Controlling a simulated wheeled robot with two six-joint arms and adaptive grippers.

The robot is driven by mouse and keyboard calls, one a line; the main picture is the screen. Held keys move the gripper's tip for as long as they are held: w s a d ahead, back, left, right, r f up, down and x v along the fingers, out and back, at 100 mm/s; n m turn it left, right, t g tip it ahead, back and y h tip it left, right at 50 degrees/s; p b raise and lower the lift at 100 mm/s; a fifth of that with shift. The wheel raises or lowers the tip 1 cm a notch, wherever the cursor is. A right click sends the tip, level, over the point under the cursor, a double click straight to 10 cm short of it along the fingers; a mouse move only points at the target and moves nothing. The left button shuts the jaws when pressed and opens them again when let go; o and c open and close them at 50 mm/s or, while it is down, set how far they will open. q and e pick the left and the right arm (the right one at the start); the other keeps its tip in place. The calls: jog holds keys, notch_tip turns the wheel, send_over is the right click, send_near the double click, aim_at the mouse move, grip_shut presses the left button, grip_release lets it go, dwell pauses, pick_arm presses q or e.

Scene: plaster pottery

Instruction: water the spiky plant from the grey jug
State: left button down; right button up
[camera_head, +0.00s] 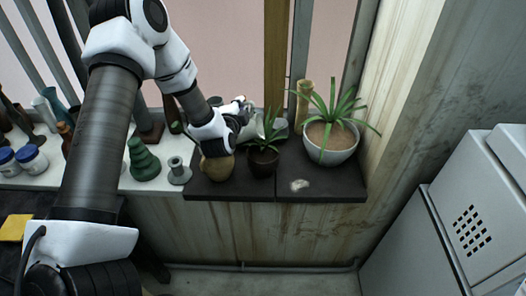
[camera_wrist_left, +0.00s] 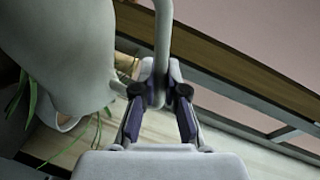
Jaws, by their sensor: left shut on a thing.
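My left gripper (camera_head: 243,110) is at the back of the dark window shelf. In the left wrist view its fingers (camera_wrist_left: 160,95) are closed around the handle of the grey jug (camera_wrist_left: 70,45). In the head view the jug (camera_head: 276,125) is mostly hidden by my gripper and leaves; its spout and contents do not show. A plant with long spiky leaves (camera_head: 332,112) stands in a pale round pot (camera_head: 336,152) to the right of the jug. A smaller spiky plant (camera_head: 264,138) stands in a dark pot (camera_head: 263,163) in front of the jug. My right gripper is not in view.
A brown round pot (camera_head: 217,168) stands left of the dark pot. A tan cylinder (camera_head: 303,98) stands behind the pale pot. A green stacked piece (camera_head: 143,160) and a grey piece (camera_head: 178,171) are on the white ledge. A pale lump (camera_head: 299,185) lies near the shelf's front edge.

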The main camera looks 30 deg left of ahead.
pick_arm(q)
jog(key=shift+s+a, duration=0.1)
jog(key=shift+a, duration=0.2)
jog(key=shift+s+a+r+n+t+p, duration=0.15)
jog(key=shift+s+a+n+p, duration=0.15)
jog(key=shift+a+n, duration=0.3)
jog(key=shift+s+a+r+n+t+p, duration=0.15)
jog(key=shift+s+a+n, duration=0.25)
jog(key=shift+a+n, duration=0.2)
jog(key=shift+s+a+f+n+h, duration=0.2)
jog(key=shift+s+a+n+h, duration=0.1)
jog(key=shift+a+n, duration=0.25)
jog(key=shift+s+a+n, duration=0.15)
jog(key=shift+a+n, duration=0.1)
jog(key=shift+n, duration=0.1)
jog(key=shift+t, duration=0.3)
jog(key=shift+d, duration=0.1)
